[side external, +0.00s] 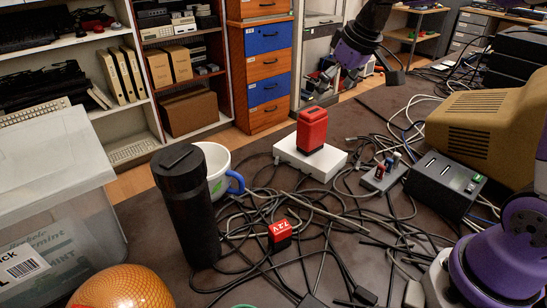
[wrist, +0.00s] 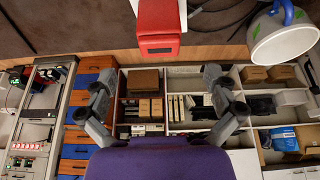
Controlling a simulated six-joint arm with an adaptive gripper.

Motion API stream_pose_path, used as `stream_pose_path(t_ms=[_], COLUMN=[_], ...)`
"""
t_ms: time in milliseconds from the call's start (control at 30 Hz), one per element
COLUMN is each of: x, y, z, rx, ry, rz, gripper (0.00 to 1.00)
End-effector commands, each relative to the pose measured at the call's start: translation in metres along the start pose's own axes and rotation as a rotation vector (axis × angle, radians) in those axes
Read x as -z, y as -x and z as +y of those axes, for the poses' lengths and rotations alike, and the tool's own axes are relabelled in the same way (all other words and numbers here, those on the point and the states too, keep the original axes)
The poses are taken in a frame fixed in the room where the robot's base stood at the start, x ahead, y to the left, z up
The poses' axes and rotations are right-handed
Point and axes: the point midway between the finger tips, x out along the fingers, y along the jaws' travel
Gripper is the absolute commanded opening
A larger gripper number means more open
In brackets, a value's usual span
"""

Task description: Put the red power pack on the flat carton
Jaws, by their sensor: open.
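A red block-shaped pack (side external: 312,130) stands upright on the flat white carton (side external: 290,162), touching its top. The wrist view shows the red pack (wrist: 159,22) at the top, with a bit of the white carton (wrist: 183,14) beside it. A smaller red and black pack marked 7.2V (side external: 279,231) lies among cables at the front. My gripper (side external: 357,78) is open and empty, above and behind the carton, apart from the red pack. In the wrist view my gripper's fingers (wrist: 158,78) are spread wide with nothing between them.
A white mug with a blue handle (side external: 214,165) and a black bottle (side external: 187,205) stand left of the carton. Loose cables (side external: 335,235) cover much of the table. A black box (side external: 443,184) and a beige device (side external: 480,125) stand right; a clear bin (side external: 60,215) stands left.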

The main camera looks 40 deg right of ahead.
Motion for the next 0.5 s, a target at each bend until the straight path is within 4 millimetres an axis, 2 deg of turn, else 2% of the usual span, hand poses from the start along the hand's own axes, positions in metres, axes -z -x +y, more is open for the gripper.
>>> stream_pose_path(t_ms=[67,167,300,400,500], x=[-0.008,-0.030,-0.080,-0.114,-0.140], y=[0.012,0.031,0.053,0.059,0.058], z=[-0.008,-0.026,-0.050,-0.061,-0.066], rx=[-0.001,-0.002,-0.003,-0.002,-0.001], ry=[0.004,0.007,0.007,0.005,0.003], rz=[0.009,0.026,0.057,0.077,0.090], gripper=[1.00,1.00,1.00,1.00,1.00])
